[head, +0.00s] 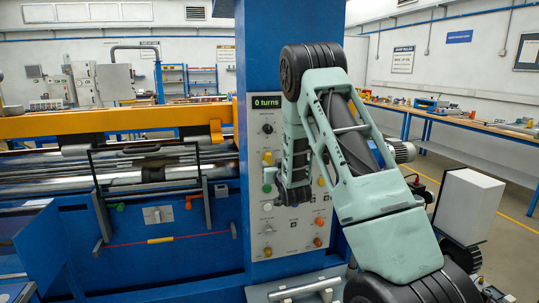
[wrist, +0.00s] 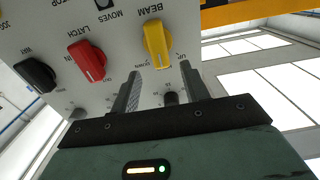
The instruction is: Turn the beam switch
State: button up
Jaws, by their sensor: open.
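The beam switch (wrist: 157,45) is a yellow knob under the upside-down word BEAM in the wrist view. Its bar runs nearly along the picture's vertical, slightly tilted. In the head view a yellow knob (head: 267,158) at the panel's left edge looks like the same switch. My gripper (wrist: 159,68) is open, with one finger on each side below the knob in the wrist view. Nothing is between the fingers, and they look short of the knob, apart from it. In the head view my gripper (head: 281,187) is close to the panel, partly hidden by my arm.
A red LATCH knob (wrist: 86,61) and a black knob (wrist: 36,75) sit beside the beam switch. The grey panel (head: 262,222) also carries a green button (head: 267,188), orange knobs and a display (head: 266,102) reading 0 turns. An orange beam (head: 90,122) lies left.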

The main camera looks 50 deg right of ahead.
aim_at(269, 159)
jog(key=p+x, duration=0.1)
jog(key=x, duration=0.5)
jog(key=shift+p, duration=0.4)
jog(key=shift+a, duration=0.1)
jog(key=shift+c, duration=0.3)
jog(key=c, duration=0.9)
